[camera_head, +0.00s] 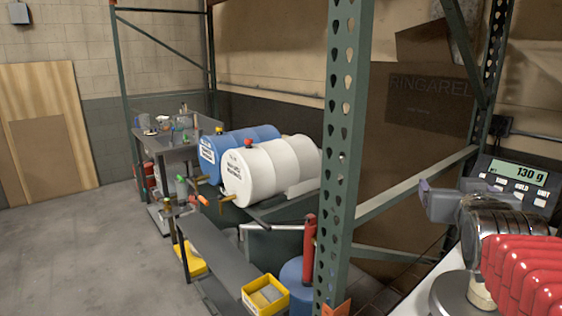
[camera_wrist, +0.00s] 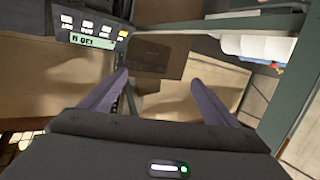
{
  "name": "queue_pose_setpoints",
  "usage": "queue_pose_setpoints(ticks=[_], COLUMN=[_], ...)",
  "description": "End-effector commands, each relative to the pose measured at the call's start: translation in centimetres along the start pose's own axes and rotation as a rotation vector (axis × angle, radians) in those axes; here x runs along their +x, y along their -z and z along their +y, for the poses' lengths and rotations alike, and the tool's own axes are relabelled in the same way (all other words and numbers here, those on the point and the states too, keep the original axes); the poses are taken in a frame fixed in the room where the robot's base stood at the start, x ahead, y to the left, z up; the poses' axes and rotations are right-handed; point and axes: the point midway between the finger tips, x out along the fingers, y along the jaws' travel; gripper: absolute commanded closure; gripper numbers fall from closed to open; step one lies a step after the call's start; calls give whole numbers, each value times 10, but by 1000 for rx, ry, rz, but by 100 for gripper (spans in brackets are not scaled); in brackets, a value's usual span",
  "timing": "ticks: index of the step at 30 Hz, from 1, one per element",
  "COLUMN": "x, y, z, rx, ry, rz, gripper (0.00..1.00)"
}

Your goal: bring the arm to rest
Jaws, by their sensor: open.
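My gripper (camera_head: 428,197) is at the right of the head view, raised in front of the scale display. In the wrist view its two purple-grey fingers (camera_wrist: 160,78) stand wide apart with nothing between them. The gripper is open and empty. In the head view the fingers are seen edge-on and partly overlap.
A scale display (camera_head: 518,173) reading 130 g is close beside my gripper; it also shows in the wrist view (camera_wrist: 92,38). A green rack upright (camera_head: 343,150) stands left of it. White (camera_head: 270,172) and blue (camera_head: 220,148) drums lie farther back. Floor at left is clear.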

Motion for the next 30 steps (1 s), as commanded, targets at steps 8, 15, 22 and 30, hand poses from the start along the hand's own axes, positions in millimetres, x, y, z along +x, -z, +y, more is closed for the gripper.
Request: queue_pose_setpoints(ticks=[8, 15, 22, 30], x=[-58, -131, -199, -215], y=[-98, -184, -246, -260], z=[-63, -106, -125, -126], rx=[-18, -74, -142, -159], ry=[114, 234, 334, 355], rz=[-319, -599, -819, -872], gripper=[18, 18, 18, 18])
